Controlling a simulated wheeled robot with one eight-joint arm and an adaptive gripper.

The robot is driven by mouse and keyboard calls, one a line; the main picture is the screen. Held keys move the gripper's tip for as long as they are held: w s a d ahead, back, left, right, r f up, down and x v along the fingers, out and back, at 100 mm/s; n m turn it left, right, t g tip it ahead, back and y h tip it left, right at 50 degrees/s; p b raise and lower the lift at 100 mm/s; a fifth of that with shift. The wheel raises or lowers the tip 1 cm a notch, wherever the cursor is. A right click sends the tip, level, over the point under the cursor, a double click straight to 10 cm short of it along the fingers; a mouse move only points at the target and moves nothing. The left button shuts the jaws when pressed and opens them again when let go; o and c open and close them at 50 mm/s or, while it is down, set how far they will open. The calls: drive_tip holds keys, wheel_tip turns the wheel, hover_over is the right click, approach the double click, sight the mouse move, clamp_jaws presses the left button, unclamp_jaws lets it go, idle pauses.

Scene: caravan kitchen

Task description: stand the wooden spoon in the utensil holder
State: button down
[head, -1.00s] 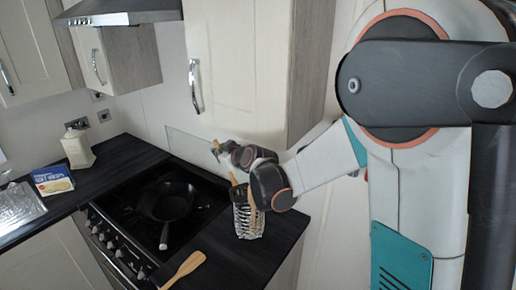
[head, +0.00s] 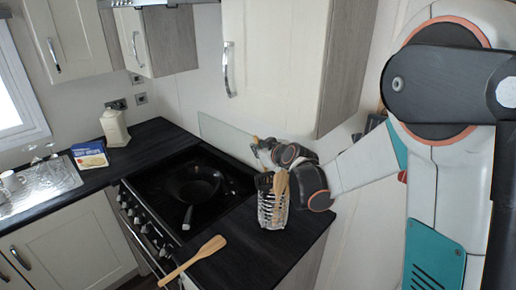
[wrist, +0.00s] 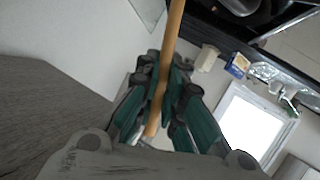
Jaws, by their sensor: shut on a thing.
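My gripper (head: 262,147) is shut on a wooden handle, taken to be the wooden spoon's (wrist: 172,45). In the wrist view the handle runs between the fingers (wrist: 160,92), with one end just past them and the other leaving the top edge. The spoon's handle tip (head: 255,139) shows beside the gripper in the head view; its lower part is hidden. The utensil holder (head: 272,214), a shiny ribbed cup, stands on the dark counter below the gripper. A black utensil (head: 264,182) and a wooden one (head: 281,184) show at its mouth. I cannot tell whether the held spoon is inside.
A wooden spatula (head: 198,256) lies on the front counter, its handle past the edge. A black pan (head: 192,186) sits on the hob left of the holder. A wall cupboard (head: 275,60) hangs above my gripper. A white canister (head: 115,128) and blue box (head: 90,155) stand farther left.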

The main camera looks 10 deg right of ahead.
drive_tip(key=shift+w+d+f+b, duration=0.1)
drive_tip(key=shift+d+f+b, duration=0.2)
drive_tip(key=shift+f+b, duration=0.7)
drive_tip(key=shift+w+d+f+b, duration=0.1)
drive_tip(key=shift+d+f+b, duration=0.15)
drive_tip(key=shift+f+b, duration=0.7)
drive_tip(key=shift+w+d+f+b, duration=0.1)
drive_tip(key=shift+d+f+b, duration=0.3)
drive_tip(key=shift+f, duration=1.05)
drive_tip(key=shift+s+f+b, duration=0.3)
drive_tip(key=shift+s+b, duration=0.1)
drive_tip(key=shift+b, duration=0.1)
drive_tip(key=c, duration=1.7)
unclamp_jaws()
drive_tip(key=shift+o, duration=0.3)
drive_tip(key=v, duration=1.2)
drive_tip(key=shift+r, duration=0.4)
